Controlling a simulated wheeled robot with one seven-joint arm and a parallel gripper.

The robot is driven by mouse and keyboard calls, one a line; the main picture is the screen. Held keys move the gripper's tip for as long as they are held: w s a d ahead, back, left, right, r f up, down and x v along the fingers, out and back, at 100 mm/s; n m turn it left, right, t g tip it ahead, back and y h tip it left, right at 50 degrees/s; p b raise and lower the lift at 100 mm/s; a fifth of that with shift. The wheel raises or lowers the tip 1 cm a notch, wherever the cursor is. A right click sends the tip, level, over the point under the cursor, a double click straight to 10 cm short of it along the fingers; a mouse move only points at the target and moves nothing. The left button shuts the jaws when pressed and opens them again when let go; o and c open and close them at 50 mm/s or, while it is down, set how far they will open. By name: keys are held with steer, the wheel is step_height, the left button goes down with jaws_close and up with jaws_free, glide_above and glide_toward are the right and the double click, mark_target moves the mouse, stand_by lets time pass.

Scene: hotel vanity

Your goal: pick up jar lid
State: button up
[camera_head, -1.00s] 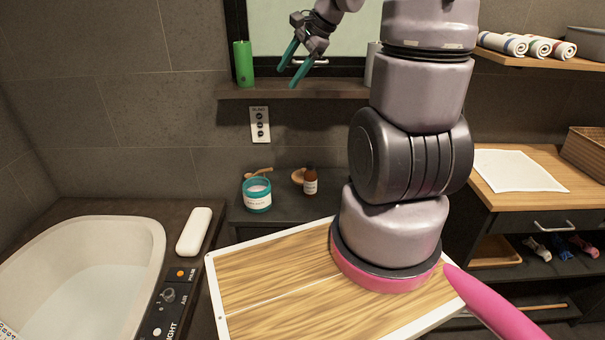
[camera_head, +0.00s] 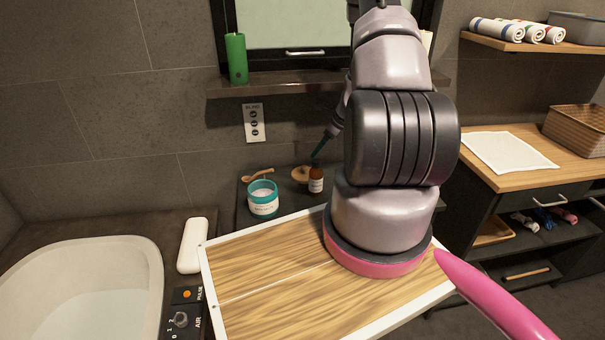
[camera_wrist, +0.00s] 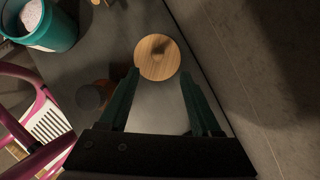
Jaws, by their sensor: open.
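The jar lid (camera_wrist: 157,57) is a round wooden disc with a darker mark near its middle, lying flat on the dark shelf top. In the head view the lid (camera_head: 299,174) shows behind the brown bottle, partly covered by it. My gripper (camera_wrist: 161,76) is open, its two green fingers apart and empty. In the wrist view the lid appears just beyond the fingertips, nearer the left finger. In the head view one green finger (camera_head: 320,148) shows above and right of the lid; my arm hides the rest.
A teal jar of white salts (camera_head: 263,200) stands left of the lid, with a wooden scoop (camera_head: 258,175) behind it. The brown bottle (camera_head: 316,180) stands close to the lid. The wall (camera_wrist: 270,70) runs along the right in the wrist view.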

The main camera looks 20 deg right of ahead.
mark_target(305, 167)
steer(key=x, duration=0.9)
steer(key=shift+a+f, duration=0.2)
steer(key=shift+a, duration=0.05)
jaws_close()
